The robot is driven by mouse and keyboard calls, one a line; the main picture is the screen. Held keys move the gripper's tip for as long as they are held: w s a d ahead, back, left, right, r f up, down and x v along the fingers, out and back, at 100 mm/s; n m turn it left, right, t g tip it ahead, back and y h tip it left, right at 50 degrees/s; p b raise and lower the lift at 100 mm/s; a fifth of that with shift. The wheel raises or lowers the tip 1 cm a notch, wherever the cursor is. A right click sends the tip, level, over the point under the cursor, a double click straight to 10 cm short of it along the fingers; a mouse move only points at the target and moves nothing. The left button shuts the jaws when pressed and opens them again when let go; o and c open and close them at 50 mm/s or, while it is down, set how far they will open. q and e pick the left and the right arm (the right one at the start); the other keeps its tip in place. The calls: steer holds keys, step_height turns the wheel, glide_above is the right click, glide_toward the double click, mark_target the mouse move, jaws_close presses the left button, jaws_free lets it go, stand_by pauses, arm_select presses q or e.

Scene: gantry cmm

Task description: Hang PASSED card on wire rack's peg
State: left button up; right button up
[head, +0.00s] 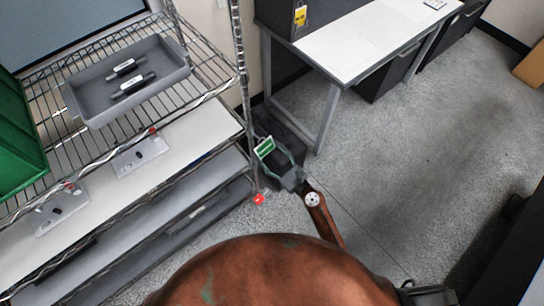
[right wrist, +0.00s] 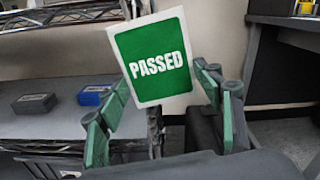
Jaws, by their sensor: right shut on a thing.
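The PASSED card (head: 264,148) is green with a white border and white lettering. My right gripper (head: 277,165) is shut on it, just right of the wire rack's corner post (head: 244,90) in the head view. In the right wrist view the card (right wrist: 152,62) stands slightly tilted between the fingertips (right wrist: 165,88), its lettering facing the camera. A small red piece (head: 258,199) shows low by the rack post, below and left of the gripper; it may be the peg's tip. Whether the card touches the rack cannot be told. My left gripper is not in view.
The wire rack's upper shelf holds a grey tray (head: 126,80) with two dark cylinders and a green bin (head: 18,140). Pale plates (head: 141,157) lie below, near red tips. A white-topped desk (head: 345,45) stands beyond. The floor (head: 400,160) at right is clear.

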mark_target(266, 152)
steer(key=shift+x, duration=1.25)
steer(key=shift+w+a+f+b, duration=0.15)
steer(key=shift+f+b, duration=0.05)
steer(key=shift+b, duration=0.1)
steer(key=shift+w+a+f+b, duration=0.2)
steer(key=shift+w+f+b, duration=0.1)
steer(key=shift+f, duration=0.15)
steer(key=shift+s+f, duration=0.1)
steer(key=shift+f, duration=0.35)
steer(key=o, duration=0.8)
steer(key=shift+d, duration=0.1)
steer(key=o, duration=0.3)
steer(key=shift+r, duration=0.2)
steer(key=shift+c, duration=0.9)
